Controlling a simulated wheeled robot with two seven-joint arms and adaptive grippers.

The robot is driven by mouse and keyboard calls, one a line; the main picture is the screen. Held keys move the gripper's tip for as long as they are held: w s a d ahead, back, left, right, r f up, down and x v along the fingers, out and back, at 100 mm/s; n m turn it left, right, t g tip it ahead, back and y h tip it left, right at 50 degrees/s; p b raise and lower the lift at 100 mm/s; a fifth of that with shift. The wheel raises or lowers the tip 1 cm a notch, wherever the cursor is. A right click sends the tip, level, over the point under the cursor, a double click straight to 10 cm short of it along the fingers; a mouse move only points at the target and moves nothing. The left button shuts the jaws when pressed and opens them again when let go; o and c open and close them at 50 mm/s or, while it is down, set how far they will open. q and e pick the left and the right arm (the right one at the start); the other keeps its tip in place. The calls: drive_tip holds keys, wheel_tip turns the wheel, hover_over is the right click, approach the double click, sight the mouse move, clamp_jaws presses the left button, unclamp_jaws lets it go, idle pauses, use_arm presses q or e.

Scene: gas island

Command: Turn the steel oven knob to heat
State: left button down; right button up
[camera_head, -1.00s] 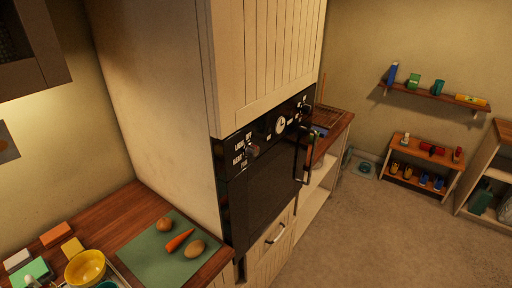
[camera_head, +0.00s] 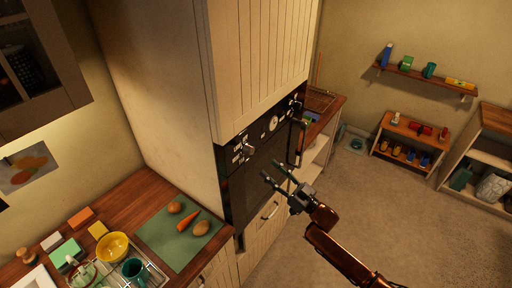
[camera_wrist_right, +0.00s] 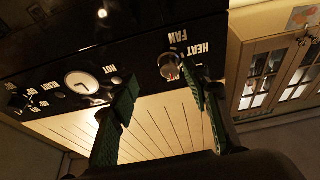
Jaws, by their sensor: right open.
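The black oven (camera_head: 243,198) is built into a tall cream cabinet. Its steel knob (camera_head: 249,150) is at the left end of the control panel in the head view. In the wrist view, which shows the panel upside down, the knob (camera_wrist_right: 169,67) is beside the words HEAT and FAN. My right gripper (camera_head: 271,169) is open and empty, in front of the oven and apart from the knob. In the wrist view the open fingers (camera_wrist_right: 160,72) point at the panel, with the knob close to the right fingertip. The knob's exact setting is unclear. My left gripper is out of view.
A round clock dial (camera_wrist_right: 82,83) and other controls share the panel. The oven handle (camera_head: 297,143) stands out at the right. A counter at the left holds a green board (camera_head: 160,238) with vegetables and a yellow bowl (camera_head: 113,246).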

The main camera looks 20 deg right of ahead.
sight(253, 152)
drive_tip(key=shift+y, duration=0.5)
drive_tip(key=w+a+r+p, duration=0.2)
drive_tip(key=w+a+r, duration=0.2)
drive_tip(key=r, duration=0.1)
drive_tip(key=shift+w+a, duration=0.3)
drive_tip(key=shift+a, duration=0.05)
drive_tip(key=shift+w+a, duration=0.25)
drive_tip(key=shift+w, duration=0.1)
drive_tip(key=c, duration=1.1)
